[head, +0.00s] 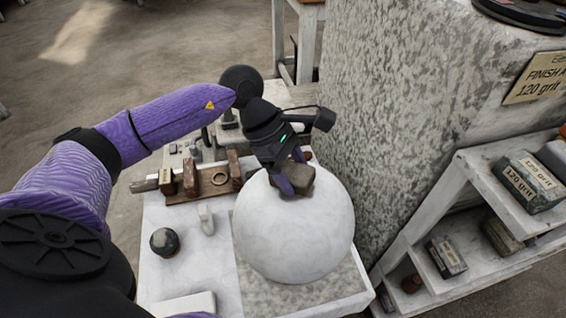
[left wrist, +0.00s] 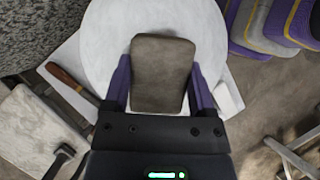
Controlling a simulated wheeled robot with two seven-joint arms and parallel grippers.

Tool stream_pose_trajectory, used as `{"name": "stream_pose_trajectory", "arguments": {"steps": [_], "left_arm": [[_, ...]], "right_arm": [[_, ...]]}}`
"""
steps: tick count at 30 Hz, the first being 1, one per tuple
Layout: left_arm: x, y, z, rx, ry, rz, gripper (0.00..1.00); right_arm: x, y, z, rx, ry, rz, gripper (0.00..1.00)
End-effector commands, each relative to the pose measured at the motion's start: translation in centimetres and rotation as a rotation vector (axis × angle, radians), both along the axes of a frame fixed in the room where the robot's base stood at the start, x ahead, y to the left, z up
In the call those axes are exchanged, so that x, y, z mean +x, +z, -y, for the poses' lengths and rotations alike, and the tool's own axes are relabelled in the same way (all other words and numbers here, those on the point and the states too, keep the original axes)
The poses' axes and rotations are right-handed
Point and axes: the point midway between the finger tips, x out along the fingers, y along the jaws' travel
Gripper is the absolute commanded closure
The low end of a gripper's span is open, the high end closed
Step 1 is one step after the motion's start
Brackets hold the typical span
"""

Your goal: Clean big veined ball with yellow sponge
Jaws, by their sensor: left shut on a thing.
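The big ball (head: 293,235) is white with faint grey veining and sits on a speckled grey slab on the white table. It also fills the upper middle of the left wrist view (left wrist: 105,40). My left gripper (head: 296,182) is over the top of the ball, its purple fingers shut on a brownish block, the sponge (head: 299,178). The sponge looks dull brown rather than yellow, and in the left wrist view (left wrist: 162,75) it lies between both fingers. It is at the ball's upper surface; whether it touches is hard to tell. My right gripper is not in view.
A small dark ball (head: 165,242) and a small white piece (head: 206,219) lie left of the big ball. A wooden rack (head: 205,188) with blocks stands behind them. A large speckled stone block (head: 395,110) rises close on the right, beside shelves (head: 480,185) of grit blocks.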

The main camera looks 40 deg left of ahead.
Motion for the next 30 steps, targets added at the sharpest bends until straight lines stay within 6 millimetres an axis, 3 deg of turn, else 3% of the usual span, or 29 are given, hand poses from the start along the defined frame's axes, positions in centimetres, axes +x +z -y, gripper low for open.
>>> {"name": "stream_pose_trajectory", "arguments": {"steps": [3,12,30], "left_arm": [[0.2,0.4,0.8,-0.001,-0.002,0.003,0.75],[0.1,0.0,0.7,0.000,0.001,0.002,0.75],[-0.5,-0.5,-3.3,0.001,0.002,0.001,0.75]], "right_arm": [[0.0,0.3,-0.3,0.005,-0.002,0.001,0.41],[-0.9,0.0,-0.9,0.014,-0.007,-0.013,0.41],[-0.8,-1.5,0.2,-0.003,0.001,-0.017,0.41]]}}
